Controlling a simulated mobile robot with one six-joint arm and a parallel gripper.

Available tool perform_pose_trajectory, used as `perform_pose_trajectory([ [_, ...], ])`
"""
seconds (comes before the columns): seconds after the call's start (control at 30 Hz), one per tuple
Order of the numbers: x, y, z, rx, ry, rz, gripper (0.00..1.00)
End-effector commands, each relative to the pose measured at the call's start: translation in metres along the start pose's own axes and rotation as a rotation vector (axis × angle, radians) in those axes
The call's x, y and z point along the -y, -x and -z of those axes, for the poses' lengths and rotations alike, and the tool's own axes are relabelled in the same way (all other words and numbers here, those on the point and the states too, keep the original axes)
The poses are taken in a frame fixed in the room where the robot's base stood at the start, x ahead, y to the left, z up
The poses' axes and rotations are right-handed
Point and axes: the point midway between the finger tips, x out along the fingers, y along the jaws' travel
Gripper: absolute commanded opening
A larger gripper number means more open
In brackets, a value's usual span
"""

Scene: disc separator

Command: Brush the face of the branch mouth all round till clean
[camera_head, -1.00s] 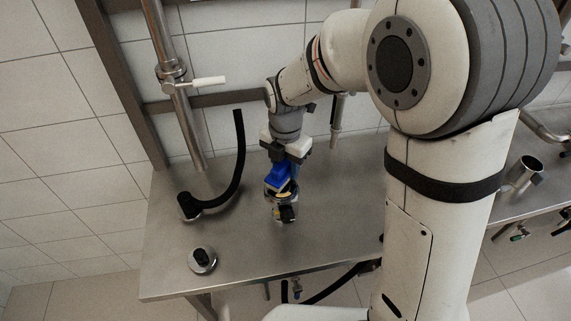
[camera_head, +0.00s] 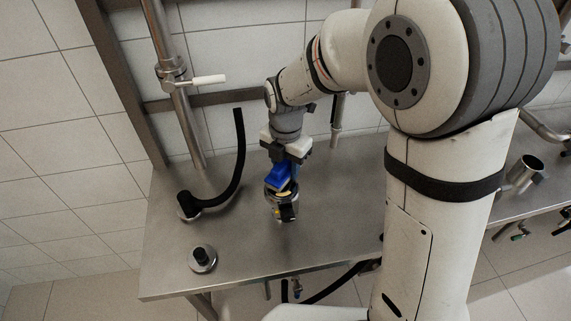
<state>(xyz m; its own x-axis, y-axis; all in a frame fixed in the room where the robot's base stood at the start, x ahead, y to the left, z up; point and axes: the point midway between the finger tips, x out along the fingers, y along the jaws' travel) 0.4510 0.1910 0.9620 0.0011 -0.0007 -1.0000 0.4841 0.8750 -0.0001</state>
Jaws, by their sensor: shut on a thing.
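My gripper (camera_head: 287,155) points down over the steel table and is shut on a blue brush (camera_head: 281,177). The brush's lower end is at a round metal fitting (camera_head: 284,195), which looks like the branch mouth, with a pale yellowish patch showing at its top. A dark part (camera_head: 287,213) sits just below the fitting. The brush and fitting overlap in this view, so I cannot tell exactly where the bristles touch. The far side of the mouth's face is hidden.
On the steel table (camera_head: 240,260), a black curved hose (camera_head: 240,160) rises from a fitting on the left. A vertical steel pipe (camera_head: 183,125) with a white-handled valve (camera_head: 207,80) stands behind.

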Motion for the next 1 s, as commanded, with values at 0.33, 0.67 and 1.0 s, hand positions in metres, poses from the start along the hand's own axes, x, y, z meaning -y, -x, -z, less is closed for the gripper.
perform_pose_trajectory([
  [0.33, 0.000, -0.008, 0.000, 0.000, 0.000, 0.000, 0.00],
  [0.67, -0.015, -0.007, 0.020, 0.000, 0.003, 0.000, 0.00],
  [1.0, -0.020, -0.007, 0.028, 0.000, -0.001, 0.000, 0.00],
])
